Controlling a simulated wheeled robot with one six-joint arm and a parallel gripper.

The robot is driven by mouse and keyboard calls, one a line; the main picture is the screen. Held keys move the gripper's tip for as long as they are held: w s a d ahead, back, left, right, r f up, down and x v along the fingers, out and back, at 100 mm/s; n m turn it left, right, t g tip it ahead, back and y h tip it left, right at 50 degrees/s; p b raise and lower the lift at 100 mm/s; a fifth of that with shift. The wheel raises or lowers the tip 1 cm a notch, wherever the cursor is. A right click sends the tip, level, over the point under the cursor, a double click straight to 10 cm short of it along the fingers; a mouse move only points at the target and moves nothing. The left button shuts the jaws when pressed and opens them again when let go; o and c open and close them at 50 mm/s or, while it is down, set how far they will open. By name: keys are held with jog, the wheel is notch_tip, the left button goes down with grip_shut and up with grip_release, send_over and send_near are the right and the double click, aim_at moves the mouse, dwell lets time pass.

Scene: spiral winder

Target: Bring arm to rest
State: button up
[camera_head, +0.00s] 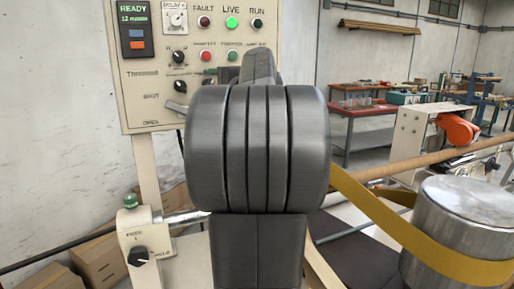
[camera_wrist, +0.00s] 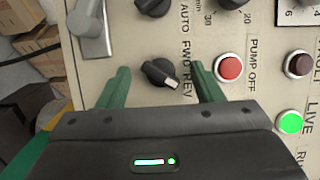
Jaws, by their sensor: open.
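My gripper (camera_wrist: 158,72) shows in the wrist view with two green fingers spread apart and nothing held between them. A black FWD/REV knob (camera_wrist: 160,73) on the control panel (camera_wrist: 255,20) appears between the fingertips; I cannot tell whether they touch it. In the head view my arm (camera_head: 257,150) is raised in front of the control panel (camera_head: 150,90). Its thick grey joint fills the middle and hides most of the gripper and the panel's lower right part.
A red button (camera_wrist: 229,68) sits beside the right finger. The LIVE lamp (camera_head: 231,22) glows green; the display (camera_head: 133,28) reads READY. A yellow belt (camera_head: 365,205) runs to a metal drum (camera_head: 465,225) at right. A brown tube (camera_head: 425,155) passes behind. Cardboard boxes (camera_head: 105,258) stand lower left.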

jog(key=n+p, duration=0.1)
jog(key=r+n+g+h+p, duration=0.1)
jog(key=n, duration=0.1)
jog(key=n+h+p, duration=0.1)
jog(key=n+p, duration=0.1)
jog(key=shift+s+f+n, duration=0.1)
jog(key=shift+n, duration=0.2)
jog(key=shift+s+d+h, duration=0.3)
jog(key=shift+s+d, duration=0.15)
